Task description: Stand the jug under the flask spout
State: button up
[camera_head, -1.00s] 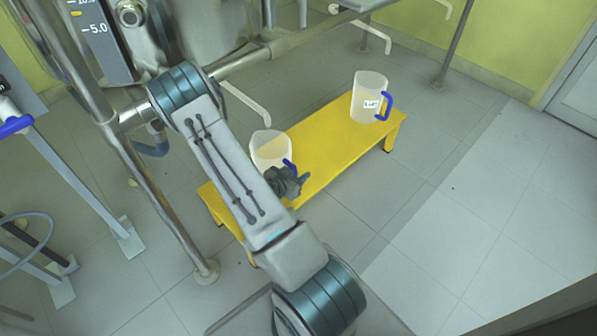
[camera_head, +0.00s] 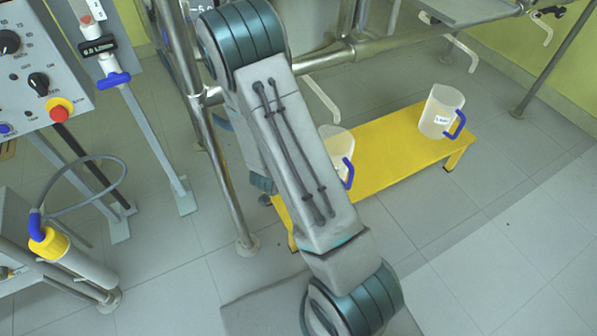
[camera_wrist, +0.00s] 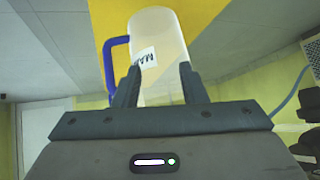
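Two clear jugs with blue handles stand upright on a yellow bench (camera_head: 385,150). I cannot make out the flask spout.
A metal frame with an upright post (camera_head: 210,140) stands left of the bench. A control panel (camera_head: 40,65) and a yellow-capped cylinder (camera_head: 70,255) are further left. Floor to the right is open.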

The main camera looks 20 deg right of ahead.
jog(key=s+a+r+n+y, duration=0.1)
jog(key=a+r+n+y, duration=0.65)
jog(key=a+r, duration=0.55)
jog(key=s+d+r+n+g, duration=0.2)
jog(key=s+r+n, duration=0.1)
jog(key=s+r, duration=0.2)
jog(key=s+d+r+n+g, duration=0.1)
jog(key=s+r+n, duration=0.2)
jog(key=s+r, duration=0.3)
jog(key=s, duration=0.4)
jog(key=shift+d+r+g, duration=0.2)
jog(key=shift+d+g, duration=0.2)
notch_tip(320, 180, up, 36)
jog(key=t+p, duration=0.1)
jog(key=p, duration=3.1)
jog(key=shift+d+f+t+p, duration=0.15)
jog(key=shift+t+p, duration=0.15)
